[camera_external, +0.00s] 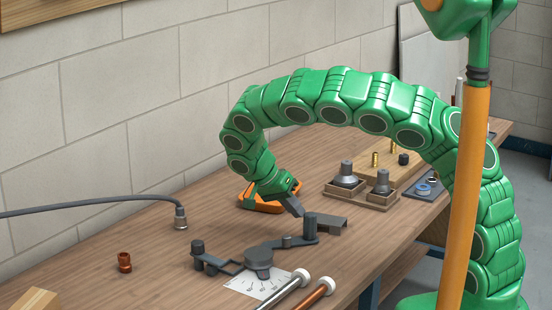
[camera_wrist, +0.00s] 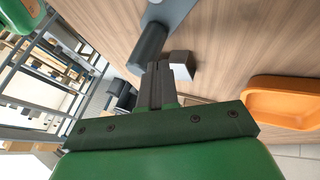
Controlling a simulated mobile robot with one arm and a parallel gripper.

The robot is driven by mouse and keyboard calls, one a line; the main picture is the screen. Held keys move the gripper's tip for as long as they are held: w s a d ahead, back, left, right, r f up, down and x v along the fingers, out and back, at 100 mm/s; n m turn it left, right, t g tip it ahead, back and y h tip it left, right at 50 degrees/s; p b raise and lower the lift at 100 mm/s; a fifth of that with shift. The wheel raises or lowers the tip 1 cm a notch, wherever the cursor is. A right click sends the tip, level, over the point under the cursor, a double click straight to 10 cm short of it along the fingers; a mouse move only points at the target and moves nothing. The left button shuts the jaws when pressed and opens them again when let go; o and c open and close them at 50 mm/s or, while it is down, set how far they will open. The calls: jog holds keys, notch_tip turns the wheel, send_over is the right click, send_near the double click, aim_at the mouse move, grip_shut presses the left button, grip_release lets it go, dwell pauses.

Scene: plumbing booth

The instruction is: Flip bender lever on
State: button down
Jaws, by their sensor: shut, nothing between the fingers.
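The grey pipe bender (camera_external: 258,257) sits on the wooden bench over a white angle scale (camera_external: 262,286). One flat arm reaches left to a dark post (camera_external: 198,247). A lever arm reaches right, ending in an upright grey cylindrical handle (camera_external: 310,227); this handle also shows in the wrist view (camera_wrist: 151,44). I cannot tell the lever's on position from its look. My gripper (camera_external: 296,209) is shut and empty, pointing down close beside the handle's upper left side. In the wrist view its closed fingertips (camera_wrist: 158,68) are just by the handle; contact cannot be told.
A grey bracket (camera_external: 332,226) stands right behind the handle. An orange tray (camera_external: 262,207) lies beyond my gripper. Wooden boxes with dark fittings (camera_external: 347,184) stand farther right. A copper fitting (camera_external: 124,262) and a hose end (camera_external: 181,217) are left. Pipes (camera_external: 313,293) lie at the front.

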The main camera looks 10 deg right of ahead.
jog(key=s+d+m+g, duration=0.1)
jog(key=s+m, duration=0.1)
jog(key=s+d+m+g, duration=0.1)
jog(key=s+d, duration=0.1)
jog(key=s+d+m+g, duration=0.1)
jog(key=s+m, duration=0.1)
jog(key=s, duration=0.1)
jog(key=shift+d+m+g+y, duration=0.2)
jog(key=shift+m+g+y, duration=0.1)
jog(key=shift+y, duration=0.1)
jog(key=s+m, duration=0.1)
jog(key=s, duration=0.1)
jog(key=s+m+g+y, duration=0.1)
jog(key=s+m, duration=0.1)
jog(key=s+m+g+y, duration=0.1)
jog(key=s+m, duration=0.1)
jog(key=shift+s+d, duration=0.4)
jog(key=shift+s+a+m+g+y, duration=0.25)
jog(key=shift+s+m, duration=0.25)
jog(key=shift+s, duration=0.25)
jog(key=shift+s+a+m+g+y, duration=0.1)
jog(key=shift+s+m+g+y, duration=0.25)
jog(key=shift+s+m, duration=0.25)
jog(key=shift+s+f, duration=0.1)
jog(key=shift+s, duration=0.15)
jog(key=w, duration=0.5)
jog(key=shift+d, duration=0.3)
jog(key=v, duration=1)
jog(key=shift+s, duration=0.25)
